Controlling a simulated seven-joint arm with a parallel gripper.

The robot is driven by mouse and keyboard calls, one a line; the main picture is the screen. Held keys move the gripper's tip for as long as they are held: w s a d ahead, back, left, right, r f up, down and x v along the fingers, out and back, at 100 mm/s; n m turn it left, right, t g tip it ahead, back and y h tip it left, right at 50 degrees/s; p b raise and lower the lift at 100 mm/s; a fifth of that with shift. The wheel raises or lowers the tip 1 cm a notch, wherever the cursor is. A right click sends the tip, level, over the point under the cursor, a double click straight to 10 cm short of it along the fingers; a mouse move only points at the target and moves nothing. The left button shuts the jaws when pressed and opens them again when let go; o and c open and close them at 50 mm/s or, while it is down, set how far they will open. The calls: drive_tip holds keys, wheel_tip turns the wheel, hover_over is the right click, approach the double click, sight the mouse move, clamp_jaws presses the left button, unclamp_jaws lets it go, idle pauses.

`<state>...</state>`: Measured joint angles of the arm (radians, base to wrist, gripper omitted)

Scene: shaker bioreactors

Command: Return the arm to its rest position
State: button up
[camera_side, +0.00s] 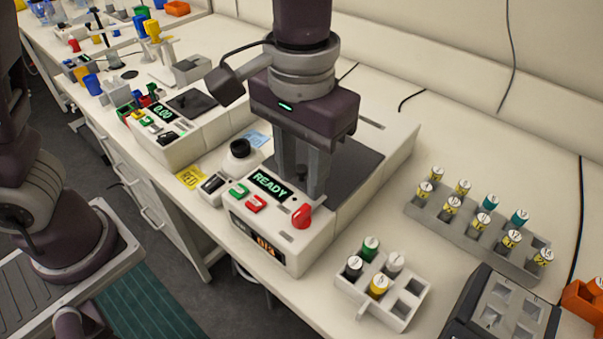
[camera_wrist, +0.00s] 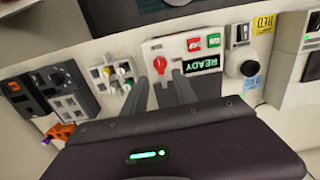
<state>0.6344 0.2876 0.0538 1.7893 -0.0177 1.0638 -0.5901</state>
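My gripper (camera_side: 302,186) points down over the white shaker unit (camera_side: 336,222), just behind its front panel. Its two grey fingers stand apart with nothing between them, and the gap also shows in the wrist view (camera_wrist: 158,84). The panel has a lit READY display (camera_side: 270,185), a red knob (camera_side: 302,216), a green button (camera_side: 236,192) and a red button (camera_side: 256,204). The fingers hide part of the unit's dark top (camera_side: 355,170). I cannot tell whether the fingertips touch the unit.
A small white rack (camera_side: 405,312) holds several capped vials at the front. A long grey rack (camera_side: 455,232) with more vials stands at right, near a dark block (camera_side: 505,305) and an orange bin (camera_side: 582,300). A second device (camera_side: 165,140) reads 0.00. Bare bench lies between shaker and racks.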

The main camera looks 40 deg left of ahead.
drive_tip(key=s+a+r+t+h, duration=0.1)
drive_tip(key=s+a+r, duration=0.15)
drive_tip(key=a, duration=0.35)
drive_tip(key=s+a+r+t, duration=0.2)
drive_tip(key=a+r, duration=0.2)
drive_tip(key=a, duration=0.2)
drive_tip(key=s+a+f+t+y, duration=0.1)
drive_tip(key=s+a+t, duration=0.1)
drive_tip(key=s+a, duration=0.4)
drive_tip(key=shift+s+a+t, duration=0.3)
drive_tip(key=shift+s+a, duration=0.05)
drive_tip(key=shift+s, duration=0.25)
drive_tip(key=shift+c, duration=0.4)
